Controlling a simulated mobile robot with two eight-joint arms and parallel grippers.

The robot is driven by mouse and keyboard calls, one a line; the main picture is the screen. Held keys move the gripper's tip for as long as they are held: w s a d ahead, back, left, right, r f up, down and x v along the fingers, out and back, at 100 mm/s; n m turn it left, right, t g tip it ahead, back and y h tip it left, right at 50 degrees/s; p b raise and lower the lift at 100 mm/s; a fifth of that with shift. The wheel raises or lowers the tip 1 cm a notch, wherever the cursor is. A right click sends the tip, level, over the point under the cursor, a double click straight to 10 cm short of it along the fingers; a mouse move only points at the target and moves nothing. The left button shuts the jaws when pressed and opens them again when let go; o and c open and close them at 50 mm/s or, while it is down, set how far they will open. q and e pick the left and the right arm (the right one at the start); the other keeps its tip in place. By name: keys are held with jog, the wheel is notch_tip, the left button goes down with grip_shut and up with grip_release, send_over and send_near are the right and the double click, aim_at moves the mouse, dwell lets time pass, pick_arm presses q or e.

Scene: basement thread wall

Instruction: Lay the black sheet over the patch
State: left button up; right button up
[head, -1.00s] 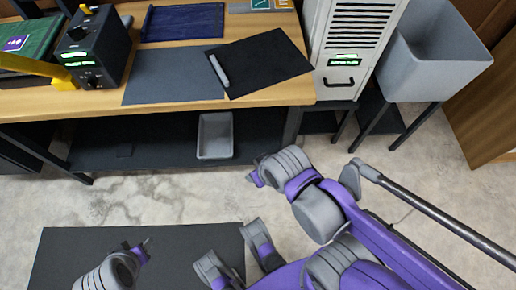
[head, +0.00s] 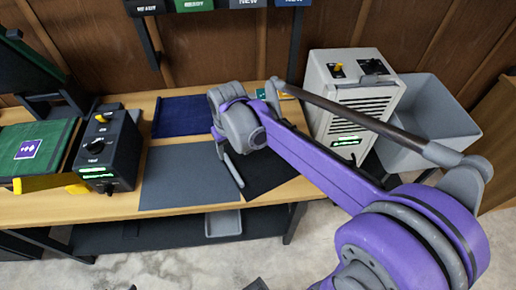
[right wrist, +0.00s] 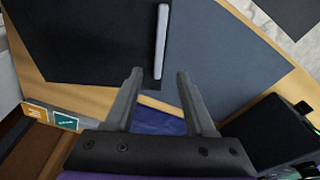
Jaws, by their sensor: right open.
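The black sheet (head: 268,176) lies on the wooden table, partly hidden by my right arm in the head view. A light grey bar (right wrist: 161,42) runs along one edge of the sheet (right wrist: 90,38). The flat grey patch (head: 185,178) lies beside it on the left, and most of it is uncovered. The sheet's bar edge meets or slightly overlaps the patch's right edge. In the right wrist view the patch (right wrist: 222,60) is right of the bar. My right gripper (right wrist: 159,76) is open and empty, its fingertips just short of the bar's end. My left gripper is not clearly seen.
A dark blue cloth (head: 181,117) lies behind the patch. A black box with knobs (head: 108,150) stands at left, beside a green panel (head: 35,150). A white vented unit (head: 350,105) and a grey bin (head: 425,125) stand at right.

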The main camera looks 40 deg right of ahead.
aim_at(233, 168)
notch_tip(233, 168, down, 4)
jog(key=shift+s+r, duration=0.1)
jog(key=shift+s, duration=0.05)
jog(key=f, duration=0.5)
jog(key=shift+w+d+f+b, duration=0.1)
jog(key=shift+w+f+b, duration=0.2)
jog(key=shift+f+b, duration=0.1)
jog(key=shift+r, duration=0.1)
grip_shut()
